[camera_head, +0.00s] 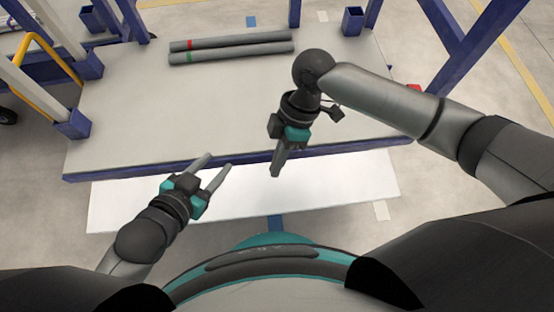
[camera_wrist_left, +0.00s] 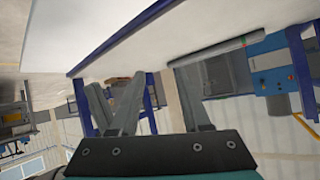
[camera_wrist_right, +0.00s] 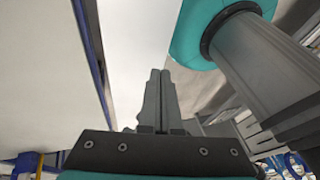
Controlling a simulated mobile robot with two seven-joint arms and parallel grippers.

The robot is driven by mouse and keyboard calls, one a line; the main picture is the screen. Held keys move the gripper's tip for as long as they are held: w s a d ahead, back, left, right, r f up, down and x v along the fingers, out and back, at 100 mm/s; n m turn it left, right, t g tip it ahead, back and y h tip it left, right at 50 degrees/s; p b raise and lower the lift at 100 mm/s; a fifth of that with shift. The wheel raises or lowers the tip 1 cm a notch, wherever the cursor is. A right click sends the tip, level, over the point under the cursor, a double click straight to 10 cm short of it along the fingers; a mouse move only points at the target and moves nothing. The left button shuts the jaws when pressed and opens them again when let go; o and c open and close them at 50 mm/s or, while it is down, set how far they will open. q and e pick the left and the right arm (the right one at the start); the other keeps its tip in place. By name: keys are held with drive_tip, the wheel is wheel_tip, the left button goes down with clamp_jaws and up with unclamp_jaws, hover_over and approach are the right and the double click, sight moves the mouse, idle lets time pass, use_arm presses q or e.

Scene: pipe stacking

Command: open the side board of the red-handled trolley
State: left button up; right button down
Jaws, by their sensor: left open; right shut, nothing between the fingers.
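The trolley has a pale flat deck (camera_head: 235,110) with a blue front edge and blue corner posts. A white board (camera_head: 335,188) shows along and beyond that edge, on my side, angled outward or down; its hinge is not visible. A small red part (camera_head: 414,88), perhaps of the red handle, shows by the right post, mostly hidden by my right arm. My left gripper (camera_head: 219,162) is open and empty above the white board, near the front edge. My right gripper (camera_head: 276,173) is shut and empty, pointing down over the same edge, right of the left gripper.
Two grey pipes, one with a red band (camera_head: 225,41) and one with a green band (camera_head: 240,52), lie at the back of the deck. A yellow rail (camera_head: 40,58) stands at the left. The deck's middle is clear. My base is close in front of the white board.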

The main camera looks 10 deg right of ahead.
use_arm(q)
drive_tip(key=s+a+r+n+g+y+p, duration=0.1)
drive_tip(key=s+a+n+g+y+p, duration=0.1)
drive_tip(key=s+a+n+g+y, duration=0.3)
drive_tip(key=shift+a+n, duration=0.3)
drive_tip(key=shift+a, duration=0.1)
idle(0.4)
use_arm(e)
drive_tip(key=shift+r, duration=0.1)
use_arm(q)
drive_tip(key=f+p, duration=0.1)
drive_tip(key=f, duration=0.2)
drive_tip(key=s+f+g+p, duration=0.1)
drive_tip(key=f+p, duration=0.1)
drive_tip(key=f, duration=0.1)
drive_tip(key=s+f+g+p, duration=0.1)
drive_tip(key=f+p, duration=0.1)
drive_tip(key=f, duration=0.1)
drive_tip(key=shift+a+f, duration=0.1)
drive_tip(key=shift+a, duration=0.05)
drive_tip(key=shift+s+f, duration=0.25)
drive_tip(key=shift+f, duration=0.25)
use_arm(e)
drive_tip(key=v, duration=1.2)
drive_tip(key=shift+w+d, duration=0.1)
drive_tip(key=shift+w, duration=0.05)
